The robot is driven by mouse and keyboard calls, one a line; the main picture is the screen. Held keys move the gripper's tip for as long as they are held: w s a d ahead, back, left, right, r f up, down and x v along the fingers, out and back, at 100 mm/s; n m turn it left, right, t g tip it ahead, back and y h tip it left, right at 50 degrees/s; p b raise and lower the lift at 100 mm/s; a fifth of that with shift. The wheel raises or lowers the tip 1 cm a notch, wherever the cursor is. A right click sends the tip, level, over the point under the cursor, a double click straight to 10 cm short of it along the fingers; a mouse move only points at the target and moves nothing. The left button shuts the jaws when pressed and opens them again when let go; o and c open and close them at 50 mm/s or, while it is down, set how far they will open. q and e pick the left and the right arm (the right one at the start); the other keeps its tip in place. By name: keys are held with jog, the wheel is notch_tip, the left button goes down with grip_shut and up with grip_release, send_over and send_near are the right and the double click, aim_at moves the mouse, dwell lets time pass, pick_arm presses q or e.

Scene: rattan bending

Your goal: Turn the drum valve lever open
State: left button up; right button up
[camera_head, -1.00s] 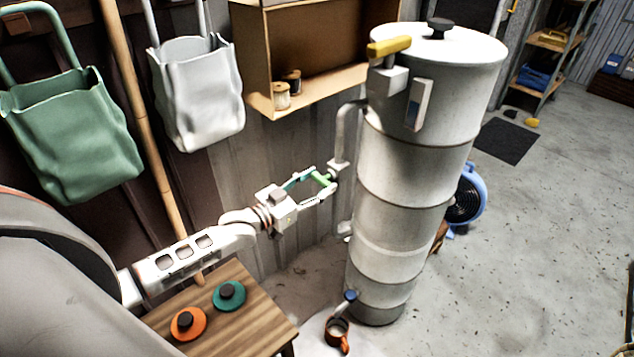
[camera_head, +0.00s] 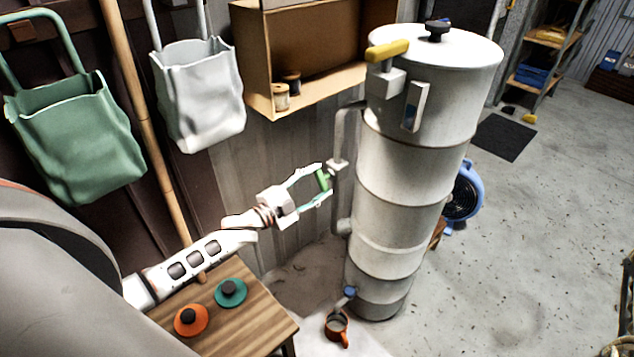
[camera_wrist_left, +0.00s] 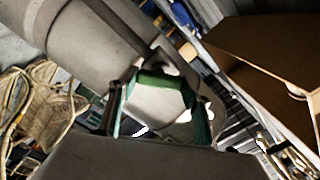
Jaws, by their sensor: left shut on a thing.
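The tall pale grey drum (camera_head: 398,190) stands right of centre. A bent pipe with a valve (camera_head: 335,165) runs down its left side. The green valve lever (camera_head: 322,181) sits at this valve and stands steeply across the fingertips of my left gripper (camera_head: 318,183). That gripper is shut on the lever. In the left wrist view the green lever (camera_wrist_left: 155,82) spans between the two dark green fingers of my left gripper (camera_wrist_left: 158,98), with the grey drum pipework behind. My right gripper is not in view.
A yellow handle (camera_head: 388,50) juts from the drum's top. A wooden shelf box (camera_head: 255,75) hangs behind the arm. A wooden table (camera_head: 245,318) with orange and teal lidded discs is below. Open floor lies right.

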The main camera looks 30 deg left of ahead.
pick_arm(q)
jog(key=m, duration=0.2)
jog(key=shift+d+f+m, duration=0.1)
jog(key=shift+m, duration=0.3)
jog(key=m+b, duration=0.1)
jog(key=m, duration=0.2)
jog(key=shift+m, duration=0.3)
jog(key=o, duration=1.1)
